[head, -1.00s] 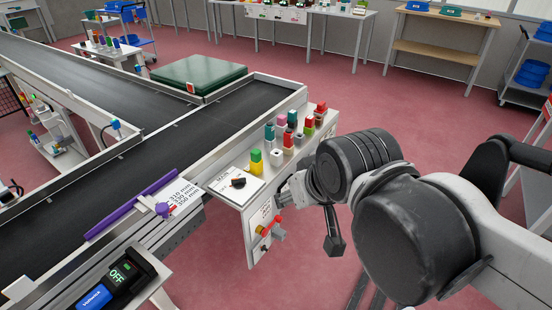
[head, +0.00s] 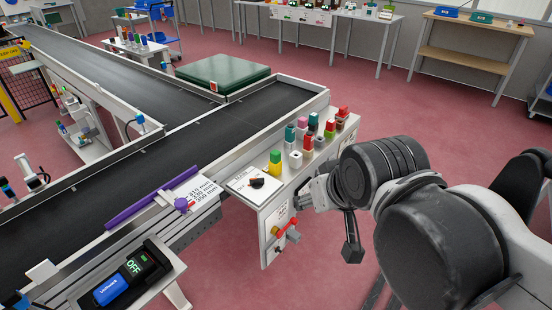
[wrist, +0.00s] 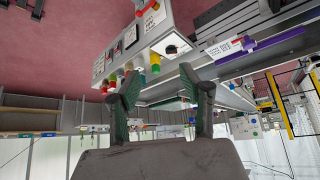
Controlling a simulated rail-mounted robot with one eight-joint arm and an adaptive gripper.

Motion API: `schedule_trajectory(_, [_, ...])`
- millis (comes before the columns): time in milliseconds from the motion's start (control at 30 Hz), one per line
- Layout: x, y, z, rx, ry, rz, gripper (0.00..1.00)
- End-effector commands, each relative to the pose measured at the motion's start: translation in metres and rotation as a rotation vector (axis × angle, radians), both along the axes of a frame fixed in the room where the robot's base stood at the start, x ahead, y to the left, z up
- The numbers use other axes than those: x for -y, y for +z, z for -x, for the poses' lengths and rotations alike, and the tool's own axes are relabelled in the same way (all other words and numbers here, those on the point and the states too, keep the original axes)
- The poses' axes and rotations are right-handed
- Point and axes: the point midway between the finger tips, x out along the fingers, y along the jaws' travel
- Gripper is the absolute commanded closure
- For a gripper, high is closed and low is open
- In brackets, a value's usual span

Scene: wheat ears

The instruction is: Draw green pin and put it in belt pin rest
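Several coloured pins stand in rows on the white panel at the belt's end. I cannot tell which is the green pin, nor which part is the belt pin rest. My gripper (wrist: 160,72) is open and empty in the wrist view, its two fingers apart, with the panel and pins beyond them, apart from the fingers. In the head view my arm hides most of the gripper.
The dark conveyor belt (head: 190,135) runs along the left, with a purple bar (head: 150,197) on its near edge. A black knob (head: 257,182) and a red-handled switch (head: 285,228) are on the panel. A green slab (head: 222,72) lies behind the belt.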

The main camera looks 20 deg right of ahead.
Motion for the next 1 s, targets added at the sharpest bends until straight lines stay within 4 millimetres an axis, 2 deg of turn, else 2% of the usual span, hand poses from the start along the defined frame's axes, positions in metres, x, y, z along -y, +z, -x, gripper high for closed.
schedule_trajectory(100, [0.0,0.0,0.0,0.0,0.0,0.0,0.6])
schedule_trajectory(200, [0.0,0.0,0.0,0.0,0.0,0.0,0.51])
schedule_trajectory(433, [0.0,0.001,-0.001,-0.001,-0.001,-0.001,0.51])
schedule_trajectory(533, [0.0,0.006,-0.007,-0.009,-0.012,-0.007,0.51])
schedule_trajectory(667, [0.002,0.02,-0.027,-0.036,-0.046,-0.03,0.51])
schedule_trajectory(1000, [0.007,0.058,-0.109,-0.139,-0.189,-0.107,0.51])
